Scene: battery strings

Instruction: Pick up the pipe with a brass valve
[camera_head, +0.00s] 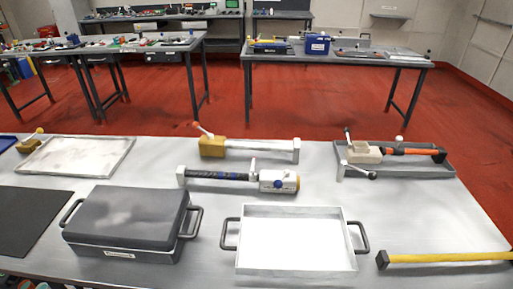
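A pipe with a brass-coloured valve body (212,147) lies near the middle of the grey table. Its silver pipe (258,150) runs right to a pale end fitting, and a red-tipped lever rises from the valve. A second brass-coloured piece (30,145) with a yellow-tipped lever shows at the far left, beside a tray; its left part is cut off by the frame or hidden. Neither of my grippers is in view.
A dark pipe with a white valve and blue knob (278,183) lies just in front. A beige valve with an orange pipe (412,151) lies in the grey right tray (410,174). A lidded dark box (130,218), a white handled tray (297,209) and a yellow bar (450,257) are nearer.

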